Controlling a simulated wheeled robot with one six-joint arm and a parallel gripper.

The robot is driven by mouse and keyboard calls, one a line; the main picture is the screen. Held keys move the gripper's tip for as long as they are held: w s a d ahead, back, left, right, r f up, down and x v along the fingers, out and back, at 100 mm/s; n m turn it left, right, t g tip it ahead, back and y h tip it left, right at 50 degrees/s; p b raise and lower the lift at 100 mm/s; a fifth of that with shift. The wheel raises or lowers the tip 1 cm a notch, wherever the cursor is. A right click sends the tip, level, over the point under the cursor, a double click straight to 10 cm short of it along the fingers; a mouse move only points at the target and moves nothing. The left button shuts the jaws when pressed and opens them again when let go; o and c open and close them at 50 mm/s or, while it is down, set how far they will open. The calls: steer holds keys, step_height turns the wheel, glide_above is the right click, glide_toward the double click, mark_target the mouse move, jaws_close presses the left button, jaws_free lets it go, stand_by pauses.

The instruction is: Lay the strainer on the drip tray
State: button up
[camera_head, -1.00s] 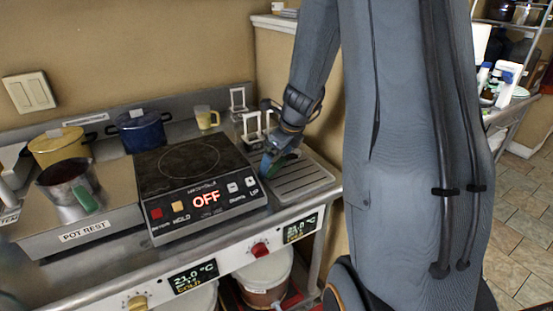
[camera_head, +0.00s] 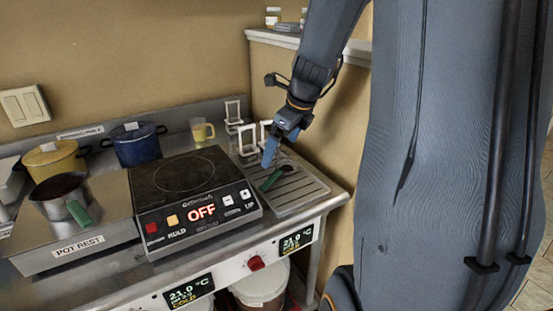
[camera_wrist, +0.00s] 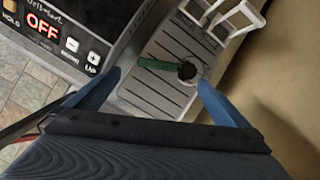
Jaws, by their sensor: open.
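The strainer has a green handle (camera_head: 272,181) and a dark round bowl (camera_wrist: 187,70). It lies on the slatted grey drip tray (camera_head: 297,190), which is at the right end of the counter. The wrist view shows the handle (camera_wrist: 156,64) pointing left across the slats of the tray (camera_wrist: 150,95). My gripper (camera_head: 272,150) is above the tray, near the strainer. In the wrist view its blue fingers (camera_wrist: 160,85) are spread wide with nothing between them, and the strainer shows beyond them, apart from both fingers.
White upright frames (camera_head: 248,138) stand at the back of the tray. The induction cooktop (camera_head: 190,195), reading OFF, is left of it. A pot with a green handle (camera_head: 62,198), a yellow pot (camera_head: 52,160), a blue pot (camera_head: 136,145) and a yellow cup (camera_head: 202,131) stand further left.

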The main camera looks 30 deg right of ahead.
steer(key=s+a+f+n+g, duration=0.1)
steer(key=s+a+f+n, duration=0.3)
steer(key=s+a+n, duration=0.4)
steer(key=s+a+f+n+g, duration=0.2)
steer(key=s+a+n, duration=0.6)
steer(key=n, duration=1.4)
step_height(320, 180, down, 2)
steer(key=shift+f+h, duration=0.1)
steer(key=shift+h, duration=0.3)
steer(key=shift+s+a, duration=0.1)
